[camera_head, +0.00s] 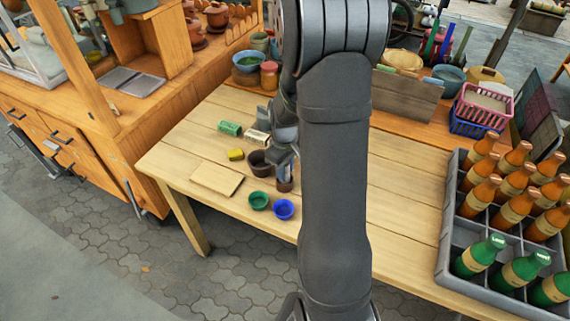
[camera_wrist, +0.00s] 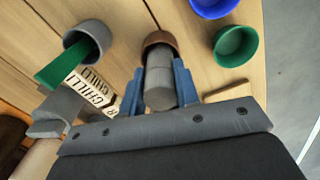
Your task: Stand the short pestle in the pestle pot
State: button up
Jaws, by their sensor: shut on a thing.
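The short pestle (camera_wrist: 160,88) is a thick grey cylinder between the blue fingers of my gripper (camera_wrist: 158,88), which is shut on it. A small reddish-brown pot (camera_wrist: 158,38) shows around the pestle's far end in the wrist view. In the head view this pot (camera_head: 284,186) is directly below my gripper (camera_head: 284,168). The pestle's lower tip is hidden, so I cannot tell whether it touches the pot's bottom.
A green bowl (camera_head: 258,201) and a blue bowl (camera_head: 283,209) stand close by, toward the front edge. A grey pot (camera_wrist: 72,44) with a green stick and a chilli box (camera_wrist: 92,88) are on the other side. A wooden board (camera_head: 216,178) lies left. A bottle crate (camera_head: 447,240) stands right.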

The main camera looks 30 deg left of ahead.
dwell(0.3)
jog(key=o, duration=1)
jog(key=shift+o, duration=0.2)
notch_tip(320, 180, up, 17)
jog(key=shift+r, duration=0.15)
dwell(0.4)
notch_tip(320, 180, down, 18)
jog(key=shift+r, duration=0.5)
